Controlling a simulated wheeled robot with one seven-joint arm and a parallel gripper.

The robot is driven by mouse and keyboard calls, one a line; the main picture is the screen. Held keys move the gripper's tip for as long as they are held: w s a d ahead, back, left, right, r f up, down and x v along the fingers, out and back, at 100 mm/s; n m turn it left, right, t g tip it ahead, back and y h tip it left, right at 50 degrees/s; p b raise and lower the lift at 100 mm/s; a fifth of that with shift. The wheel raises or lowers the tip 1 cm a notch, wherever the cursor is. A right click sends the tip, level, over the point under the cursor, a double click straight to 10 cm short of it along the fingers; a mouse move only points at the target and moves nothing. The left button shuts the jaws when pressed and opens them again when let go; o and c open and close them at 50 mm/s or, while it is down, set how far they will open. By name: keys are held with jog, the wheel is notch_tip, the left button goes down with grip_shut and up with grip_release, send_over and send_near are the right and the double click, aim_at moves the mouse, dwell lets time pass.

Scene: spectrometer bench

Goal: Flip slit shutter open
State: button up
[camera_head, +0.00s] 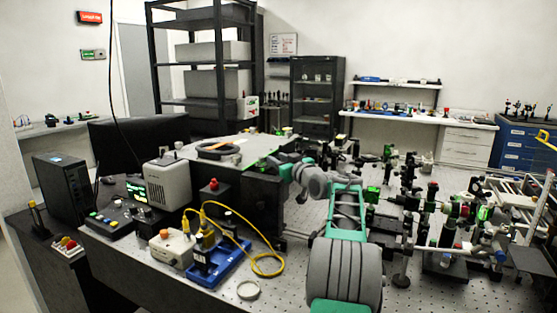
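My grey and teal arm (345,215) reaches up from the bottom middle and bends left at its far end. That end is beside the right side of a black box (262,198) with a pale flat top (246,150), which looks like the spectrometer housing. My gripper is too small and too covered by my own wrist to tell its fingers apart. I cannot tell whether it is open or touches anything. I cannot make out the slit shutter; it may be hidden behind my arm.
Crowded optics mounts (440,210) fill the bench right of my arm. At left are a blue tray (222,266) with a yellow cable (262,238), a grey instrument (166,182) and a monitor (135,143). A ring (248,290) lies near the front. Bare perforated benchtop (290,270) shows left of my arm.

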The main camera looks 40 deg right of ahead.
jog(key=shift+c, duration=0.2)
grip_shut()
jog(key=shift+f, duration=0.1)
jog(key=f+n+b, duration=0.1)
jog(key=b, duration=0.4)
jog(key=shift+s+a+f+t, duration=0.1)
jog(key=shift+a+t, duration=0.1)
jog(key=shift+t, duration=0.2)
jog(key=b, duration=0.1)
jog(key=n+b, duration=0.1)
jog(key=b, duration=0.1)
jog(key=shift+s+a+n+t, duration=0.1)
jog(key=shift+a+n+t, duration=0.1)
jog(key=shift+n+t, duration=0.15)
jog(key=shift+a+r+n+t+b, duration=0.1)
jog(key=shift+r+n+t+b, duration=0.3)
jog(key=shift+b, duration=0.5)
jog(key=shift+r, duration=0.1)
